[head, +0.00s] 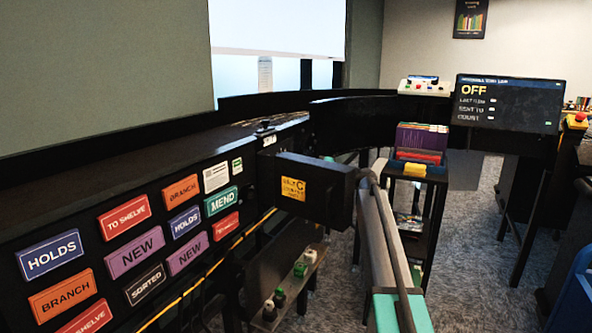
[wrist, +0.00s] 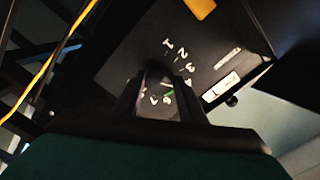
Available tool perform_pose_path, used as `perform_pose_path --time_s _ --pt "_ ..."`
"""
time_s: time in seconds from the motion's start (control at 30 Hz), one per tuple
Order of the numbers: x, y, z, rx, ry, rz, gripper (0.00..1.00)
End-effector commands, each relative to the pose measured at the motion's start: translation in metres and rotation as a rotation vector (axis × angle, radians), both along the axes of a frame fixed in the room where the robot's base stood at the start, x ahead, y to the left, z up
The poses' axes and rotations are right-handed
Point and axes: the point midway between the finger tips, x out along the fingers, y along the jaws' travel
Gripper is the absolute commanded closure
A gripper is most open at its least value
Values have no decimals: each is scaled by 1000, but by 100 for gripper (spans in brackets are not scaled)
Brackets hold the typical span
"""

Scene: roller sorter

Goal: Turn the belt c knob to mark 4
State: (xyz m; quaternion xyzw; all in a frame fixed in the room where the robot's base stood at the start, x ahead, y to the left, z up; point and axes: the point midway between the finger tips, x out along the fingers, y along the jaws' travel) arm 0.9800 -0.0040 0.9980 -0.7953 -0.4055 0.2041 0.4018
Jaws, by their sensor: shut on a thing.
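The belt c control box (head: 318,200) is a dark box with a yellow label (head: 293,188) reading C, in the middle of the head view. My gripper (head: 362,180) is at the box's right side, where its tips and the knob are hard to make out. In the wrist view my gripper (wrist: 157,92) is shut on the dark knob (wrist: 158,76). White marks 1, 2 and 3 curve along the dial plate (wrist: 140,48) at the upper right of the knob. More marks show near and between the fingers, partly covered.
A black panel with coloured labels such as HOLDS (head: 50,255) runs along the left. A yellow cable (head: 205,277) hangs below it. A screen (head: 508,102) reading OFF and a shelf cart with purple folders (head: 421,138) stand behind to the right. Carpet is open at right.

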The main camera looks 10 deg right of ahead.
Motion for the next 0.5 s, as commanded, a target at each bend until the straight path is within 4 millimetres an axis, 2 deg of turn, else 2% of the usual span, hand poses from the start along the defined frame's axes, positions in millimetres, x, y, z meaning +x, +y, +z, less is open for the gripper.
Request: perform_pose_path --time_s 0.03,0.1,0.13,0.5 --pt "-2 3 -2 -4 3 8 58" --pt "-2 2 -2 -4 2 7 47" --pt "-2 2 -2 -3 1 6 45" --pt "-2 -1 -1 -2 0 2 45"
